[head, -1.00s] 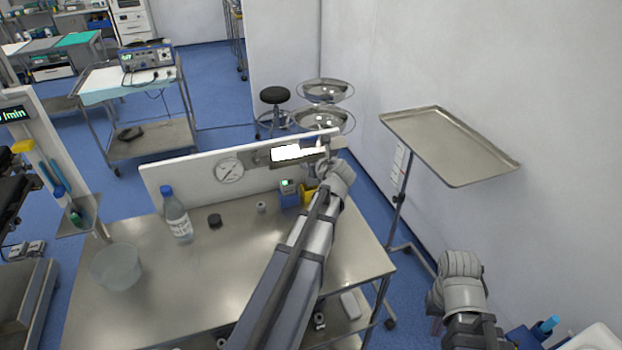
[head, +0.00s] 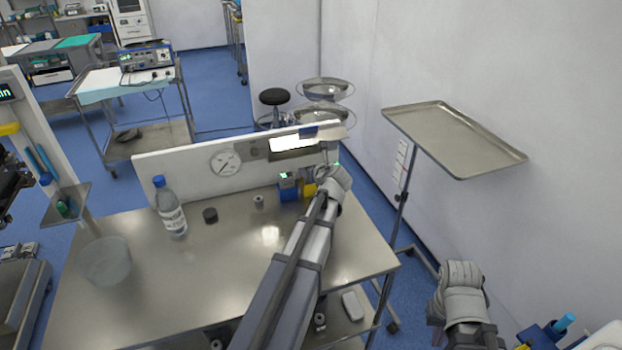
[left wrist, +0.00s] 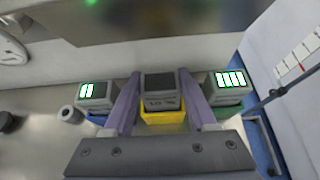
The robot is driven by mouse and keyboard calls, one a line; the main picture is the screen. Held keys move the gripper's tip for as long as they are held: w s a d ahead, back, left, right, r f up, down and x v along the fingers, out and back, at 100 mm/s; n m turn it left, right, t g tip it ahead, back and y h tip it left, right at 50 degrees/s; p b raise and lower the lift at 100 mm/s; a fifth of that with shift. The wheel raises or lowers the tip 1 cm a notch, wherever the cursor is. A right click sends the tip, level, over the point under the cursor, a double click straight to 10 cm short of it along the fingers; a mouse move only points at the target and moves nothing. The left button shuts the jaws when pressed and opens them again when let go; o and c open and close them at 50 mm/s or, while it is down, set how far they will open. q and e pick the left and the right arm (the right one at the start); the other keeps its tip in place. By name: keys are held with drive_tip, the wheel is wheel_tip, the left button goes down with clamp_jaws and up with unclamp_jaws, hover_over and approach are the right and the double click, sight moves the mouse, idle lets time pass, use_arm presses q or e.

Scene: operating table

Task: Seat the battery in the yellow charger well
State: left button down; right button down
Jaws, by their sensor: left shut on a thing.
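In the left wrist view the grey battery (left wrist: 160,88) has a dark, unlit display and stands upright between the two fingers of my left gripper (left wrist: 158,95), which is shut on it. The yellow charger well (left wrist: 165,118) is directly under the battery; I cannot tell how deep the battery sits. In the head view the yellow charger (head: 308,190) shows at the back of the steel table, and my left gripper and wrist hide the battery. My right gripper (head: 437,318) hangs low at the right, away from the table; its fingers hardly show.
A blue charger with a lit battery (left wrist: 93,95) is left of the yellow one, a green charger with a lit battery (left wrist: 228,88) right. A bottle (head: 170,208), black cap (head: 210,215) and clear tub (head: 107,262) stand on the table (head: 190,290). A panel rises behind.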

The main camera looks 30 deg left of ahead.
use_arm(q)
drive_tip(key=shift+f, duration=0.15)
use_arm(e)
drive_tip(key=shift+f, duration=0.15)
use_arm(q)
drive_tip(key=shift+f, duration=0.2)
drive_tip(key=shift+c, duration=1)
unclamp_jaws()
use_arm(e)
drive_tip(key=shift+f, duration=0.15)
use_arm(q)
drive_tip(key=shift+r, duration=0.25)
drive_tip(key=p+v, duration=0.6)
drive_tip(key=v, duration=0.6)
use_arm(e)
wheel_tip(320, 180, up, 6)
use_arm(q)
drive_tip(key=shift+d, duration=0.1)
